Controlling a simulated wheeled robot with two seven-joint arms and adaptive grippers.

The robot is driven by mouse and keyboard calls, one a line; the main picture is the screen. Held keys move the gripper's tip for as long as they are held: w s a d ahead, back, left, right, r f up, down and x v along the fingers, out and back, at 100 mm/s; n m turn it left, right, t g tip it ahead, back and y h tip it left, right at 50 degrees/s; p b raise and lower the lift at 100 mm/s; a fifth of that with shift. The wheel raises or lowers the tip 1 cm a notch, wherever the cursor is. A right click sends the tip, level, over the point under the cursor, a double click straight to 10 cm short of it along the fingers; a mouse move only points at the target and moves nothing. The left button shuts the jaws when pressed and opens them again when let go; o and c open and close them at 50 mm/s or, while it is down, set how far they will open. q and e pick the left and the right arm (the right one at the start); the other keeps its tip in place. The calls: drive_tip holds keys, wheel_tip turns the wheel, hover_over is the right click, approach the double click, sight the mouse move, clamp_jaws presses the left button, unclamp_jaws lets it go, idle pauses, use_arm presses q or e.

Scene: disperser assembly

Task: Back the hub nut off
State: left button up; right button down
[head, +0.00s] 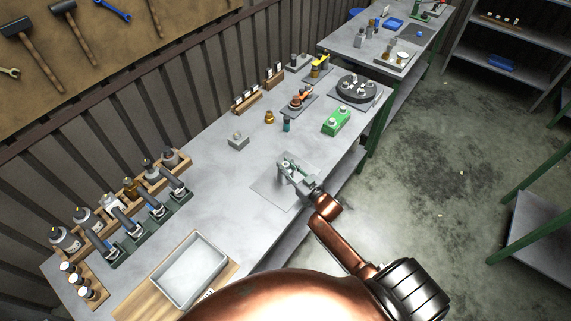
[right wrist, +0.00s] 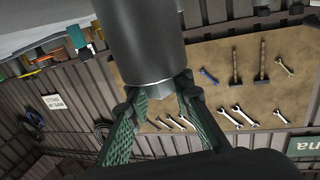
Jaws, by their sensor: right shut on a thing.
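The hub nut (right wrist: 156,92) is a grey faceted piece at the lower end of a large dark cylinder (right wrist: 142,40) in the right wrist view. The green ribbed fingers of my right gripper (right wrist: 162,100) stand on either side of it, shut on it. In the head view my right gripper (head: 303,182) is at a small grey-green stand (head: 288,162) on a grey mat near the bench's front edge. The nut is too small and covered to make out there. My left gripper is not in view.
On the bench (head: 215,177), a metal tray (head: 190,270) stands at the near end and bottles in wooden racks (head: 130,187) line the left. A green box (head: 336,120) and a dark round carousel (head: 357,88) stand farther back.

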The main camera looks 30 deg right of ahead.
drive_tip(key=shift+d+f+n+y, duration=0.1)
drive_tip(key=shift+n+y, duration=0.8)
drive_tip(key=shift+y, duration=0.3)
drive_tip(key=n+g+y+b, duration=0.1)
drive_tip(key=y, duration=0.1)
drive_tip(key=shift+f+n+y+b, duration=0.1)
drive_tip(key=shift+n+y+b, duration=0.2)
drive_tip(key=shift+b, duration=0.1)
drive_tip(key=n+g+y+b, duration=0.7)
drive_tip(key=y+b, duration=0.1)
drive_tip(key=b, duration=0.5)
drive_tip(key=shift+f+g, duration=0.15)
drive_tip(key=shift+g, duration=0.25)
drive_tip(key=shift+a+n+g+y+b, duration=0.2)
drive_tip(key=shift+n+g+y+b, duration=0.15)
drive_tip(key=shift+g+b, duration=0.3)
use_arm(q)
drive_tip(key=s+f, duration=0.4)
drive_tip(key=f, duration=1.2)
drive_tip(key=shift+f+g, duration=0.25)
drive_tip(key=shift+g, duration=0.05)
use_arm(e)
drive_tip(key=shift+r, duration=0.3)
drive_tip(key=c, duration=1.7)
unclamp_jaws()
